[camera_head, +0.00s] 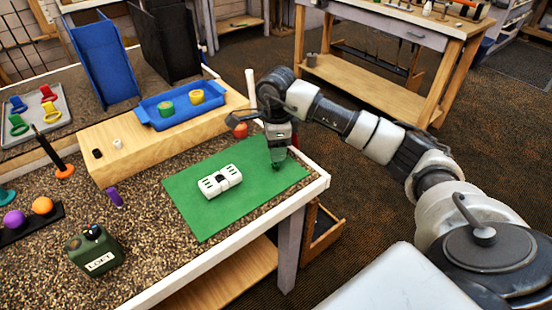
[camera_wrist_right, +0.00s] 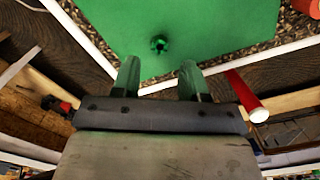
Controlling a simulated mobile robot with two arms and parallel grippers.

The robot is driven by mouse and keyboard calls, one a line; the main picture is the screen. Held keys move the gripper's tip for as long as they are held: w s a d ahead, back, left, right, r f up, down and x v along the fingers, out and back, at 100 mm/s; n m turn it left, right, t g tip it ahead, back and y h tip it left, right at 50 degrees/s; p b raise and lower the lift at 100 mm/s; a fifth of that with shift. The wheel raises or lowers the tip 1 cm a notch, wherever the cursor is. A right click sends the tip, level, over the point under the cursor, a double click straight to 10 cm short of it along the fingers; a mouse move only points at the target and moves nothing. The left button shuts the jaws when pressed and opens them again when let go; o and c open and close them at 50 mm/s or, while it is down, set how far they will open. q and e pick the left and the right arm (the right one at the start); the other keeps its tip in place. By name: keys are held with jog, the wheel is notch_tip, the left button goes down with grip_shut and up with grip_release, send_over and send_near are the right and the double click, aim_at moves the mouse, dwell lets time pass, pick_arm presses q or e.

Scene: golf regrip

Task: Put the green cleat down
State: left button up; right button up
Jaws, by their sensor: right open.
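The green cleat (camera_wrist_right: 158,44), a small dark green piece with several prongs, rests on the green mat (camera_wrist_right: 210,25) in the right wrist view. My right gripper (camera_wrist_right: 160,68) is open, with its two fingers apart and nothing between them. The cleat sits just beyond the fingertips, about midway between them. In the head view my right gripper (camera_head: 278,163) points down over the right end of the green mat (camera_head: 200,220); I cannot make out the cleat clearly there. My left gripper is not in view.
A white slotted block (camera_head: 220,181) lies mid-mat. A wooden riser (camera_head: 130,150) behind it carries a blue tray (camera_head: 160,122). An orange-red piece (camera_head: 240,130) and a white rod (camera_head: 250,88) stand near my right gripper. The table edge is close on the right.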

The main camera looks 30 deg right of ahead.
aim_at(276, 166)
notch_tip(276, 166, up, 8)
jog(key=shift+f+b, duration=0.25)
jog(key=shift+b, duration=0.05)
dwell(0.4)
